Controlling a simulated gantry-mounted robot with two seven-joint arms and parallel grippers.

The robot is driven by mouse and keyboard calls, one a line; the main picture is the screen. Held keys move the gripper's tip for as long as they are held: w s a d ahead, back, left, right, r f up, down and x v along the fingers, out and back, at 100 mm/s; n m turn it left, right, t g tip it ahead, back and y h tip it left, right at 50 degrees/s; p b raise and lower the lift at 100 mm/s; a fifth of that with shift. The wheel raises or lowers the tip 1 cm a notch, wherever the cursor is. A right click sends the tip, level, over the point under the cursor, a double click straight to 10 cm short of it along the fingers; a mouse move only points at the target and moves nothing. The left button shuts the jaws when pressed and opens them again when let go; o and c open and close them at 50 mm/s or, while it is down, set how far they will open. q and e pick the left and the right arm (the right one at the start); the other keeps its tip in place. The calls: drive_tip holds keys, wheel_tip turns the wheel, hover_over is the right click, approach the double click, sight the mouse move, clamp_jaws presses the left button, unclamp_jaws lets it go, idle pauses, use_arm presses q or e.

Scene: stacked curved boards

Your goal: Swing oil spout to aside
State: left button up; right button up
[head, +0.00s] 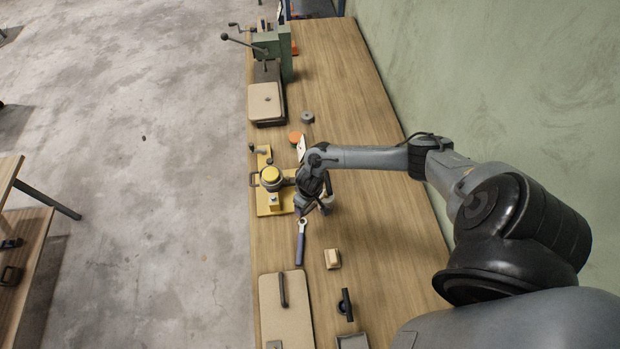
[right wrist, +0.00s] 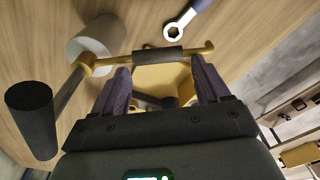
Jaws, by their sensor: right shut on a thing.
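A yellow fixture (head: 263,205) with a round yellow-topped part (head: 271,174) stands at the left edge of the workbench. My right gripper (head: 302,205) is just to its right, partly hidden by my own arm. In the right wrist view the purple fingers (right wrist: 162,76) stand apart with a yellow part (right wrist: 160,77) between them, and they are shut on it. A brass bar with a dark sleeve (right wrist: 172,54) crosses by the fingertips. I cannot tell which piece is the oil spout. My left gripper is not in view.
A purple-handled wrench (head: 301,241) lies in front of the gripper. A small wooden block (head: 332,259) and a beige board (head: 283,318) lie nearer. The right side of the bench (head: 345,85) is clear.

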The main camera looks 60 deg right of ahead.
drive_tip(key=shift+s+a+f, duration=0.25)
drive_tip(key=shift+s, duration=0.2)
drive_tip(key=shift+s+a+f, duration=0.2)
drive_tip(key=shift+s+a, duration=0.05)
drive_tip(key=shift+s, duration=0.2)
drive_tip(key=o, duration=0.5)
drive_tip(key=shift+f, duration=0.1)
drive_tip(key=c, duration=0.3)
drive_tip(key=shift+r, duration=0.4)
drive_tip(key=shift+s+a+r, duration=0.1)
drive_tip(key=shift+s+r, duration=0.05)
drive_tip(key=shift+r, duration=3.1)
drive_tip(key=shift+c, duration=0.7)
